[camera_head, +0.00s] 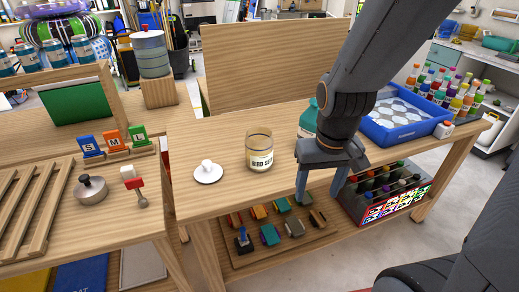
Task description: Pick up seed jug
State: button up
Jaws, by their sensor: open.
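The jug labelled "BIRD SEED" (259,152) is a clear, open-topped jar standing upright on the wooden table (225,135), left of my gripper. A white lid with a round knob (207,173) lies on the table to the jug's left. My gripper (319,187) points down with its two fingers apart and nothing visible between them. Its fingers appear across the table's front edge, to the right of the jug and apart from it. Their height above the table is hard to tell. A teal container (308,120) behind my gripper is partly hidden by it.
A blue tray (388,139) and several coloured bottles (455,95) stand on the table's right. A second table on the left holds a grey lidded pot (91,189). Tabletop around the jug is mostly clear.

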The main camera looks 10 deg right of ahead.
aim_at(307, 125)
jog(key=k, duration=0.5)
jog(key=z, duration=1.1)
jog(key=i, duration=0.6)
jog(key=u, duration=1)
jog(key=i, duration=0.5)
jog(key=z, duration=0.05)
